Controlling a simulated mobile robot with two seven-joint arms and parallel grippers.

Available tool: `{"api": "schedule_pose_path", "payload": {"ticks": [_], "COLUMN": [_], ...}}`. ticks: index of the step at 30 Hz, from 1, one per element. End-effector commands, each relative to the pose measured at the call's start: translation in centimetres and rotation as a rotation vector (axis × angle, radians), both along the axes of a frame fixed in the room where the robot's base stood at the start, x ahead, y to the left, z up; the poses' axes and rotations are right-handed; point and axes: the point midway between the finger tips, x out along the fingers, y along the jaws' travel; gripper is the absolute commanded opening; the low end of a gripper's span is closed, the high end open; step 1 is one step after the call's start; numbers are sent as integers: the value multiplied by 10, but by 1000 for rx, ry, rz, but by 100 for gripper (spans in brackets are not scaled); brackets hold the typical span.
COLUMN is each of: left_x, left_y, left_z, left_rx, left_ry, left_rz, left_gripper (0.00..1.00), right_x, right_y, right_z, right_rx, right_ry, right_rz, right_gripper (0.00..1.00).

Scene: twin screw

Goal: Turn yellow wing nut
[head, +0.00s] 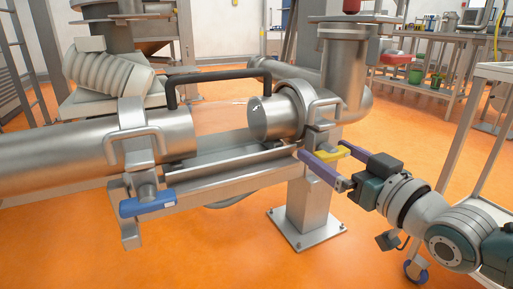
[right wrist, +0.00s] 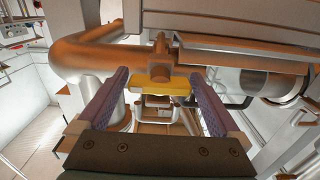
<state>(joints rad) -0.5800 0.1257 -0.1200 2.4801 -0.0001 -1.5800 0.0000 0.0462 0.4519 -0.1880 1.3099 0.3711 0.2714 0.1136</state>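The yellow wing nut (head: 330,155) is at the lower right of the pipe clamp on the right in the head view. In the right wrist view the yellow wing nut (right wrist: 160,84) lies crosswise near the picture's middle, under a metal stem. My right gripper (head: 322,149) has its two purple fingers spread, one on each side of the nut. In the right wrist view my right gripper (right wrist: 159,73) is open around the nut. The nut's ends look very close to the fingers; I cannot tell whether they touch. My left gripper is not in view.
A blue wing nut (head: 147,203) hangs under the left clamp (head: 137,150). A black handle bar (head: 215,75) spans above the gap between the pipes. A metal support post (head: 310,210) stands below the right clamp. Orange floor (head: 230,260) is clear in front.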

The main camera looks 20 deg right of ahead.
Motion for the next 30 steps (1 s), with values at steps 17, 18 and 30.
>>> {"api": "schedule_pose_path", "payload": {"ticks": [17,18,30], "left_x": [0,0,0], "left_y": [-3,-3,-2], "left_z": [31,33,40], "left_rx": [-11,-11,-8], "left_ry": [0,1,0], "left_rz": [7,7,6], "left_gripper": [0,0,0], "right_x": [-62,-70,-99], "right_y": [-5,-5,-8], "right_z": [3,2,0], "right_rx": [-1,-1,-1], "right_ry": [6,6,-1], "right_rz": [-1,0,0], "right_gripper": [100,100,100]}}
